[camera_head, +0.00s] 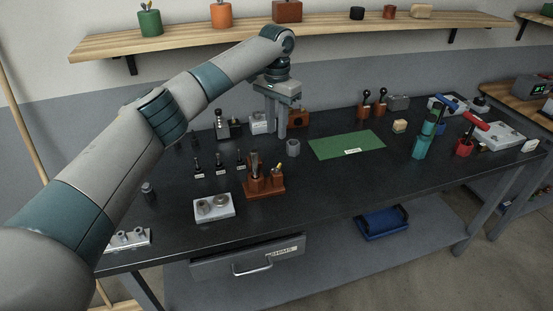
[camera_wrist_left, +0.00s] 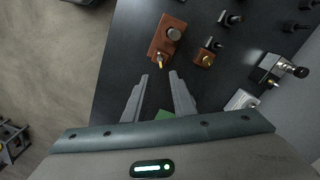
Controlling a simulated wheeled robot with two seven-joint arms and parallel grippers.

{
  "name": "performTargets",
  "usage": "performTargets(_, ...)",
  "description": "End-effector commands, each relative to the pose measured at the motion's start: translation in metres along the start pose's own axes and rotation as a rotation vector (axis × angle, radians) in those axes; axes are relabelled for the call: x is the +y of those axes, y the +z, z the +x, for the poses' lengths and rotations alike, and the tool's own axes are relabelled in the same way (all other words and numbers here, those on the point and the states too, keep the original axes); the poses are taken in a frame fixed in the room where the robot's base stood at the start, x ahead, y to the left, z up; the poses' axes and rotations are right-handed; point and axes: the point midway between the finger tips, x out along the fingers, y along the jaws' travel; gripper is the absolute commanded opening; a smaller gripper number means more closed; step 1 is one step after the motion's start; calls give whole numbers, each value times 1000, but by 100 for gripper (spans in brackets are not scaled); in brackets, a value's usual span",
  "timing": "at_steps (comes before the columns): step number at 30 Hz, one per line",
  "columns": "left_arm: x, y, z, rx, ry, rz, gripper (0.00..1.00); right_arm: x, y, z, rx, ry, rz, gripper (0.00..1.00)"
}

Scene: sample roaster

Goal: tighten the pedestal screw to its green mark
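I cannot single out the pedestal screw or a green mark with certainty. A pale metal block with a black-knobbed shaft (camera_wrist_left: 290,68) shows at the right of the left wrist view; a similar black-topped metal device (camera_head: 228,127) stands at the back left of the bench in the head view. My left gripper (camera_head: 275,128) points down above the back middle of the bench. In the left wrist view its two fingers (camera_wrist_left: 158,98) are apart with nothing between them. My right gripper is in neither view.
A wooden holder (camera_head: 265,188) stands at the front middle, beside a white tray (camera_head: 214,207). A green mat (camera_head: 346,145) lies right of my left gripper. A teal device (camera_head: 420,146) and a red-handled tool (camera_head: 468,140) stand at right. The bench front right is clear.

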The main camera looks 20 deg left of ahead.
Motion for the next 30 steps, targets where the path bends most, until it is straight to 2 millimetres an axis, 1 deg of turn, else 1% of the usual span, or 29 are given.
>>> performTargets(1, 0, 1, 8, -3, 0, 0, 24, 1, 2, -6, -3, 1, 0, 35)
performTargets(9, 0, 1, 56, -3, 0, -2, 24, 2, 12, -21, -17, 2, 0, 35)
performTargets(18, 0, 1, 106, -2, 1, -1, 24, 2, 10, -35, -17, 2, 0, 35)
performTargets(24, 0, 1, 125, -2, 1, -1, 24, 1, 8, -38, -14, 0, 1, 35)
performTargets(30, 0, 0, 130, 0, 0, -1, 24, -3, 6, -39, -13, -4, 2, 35)
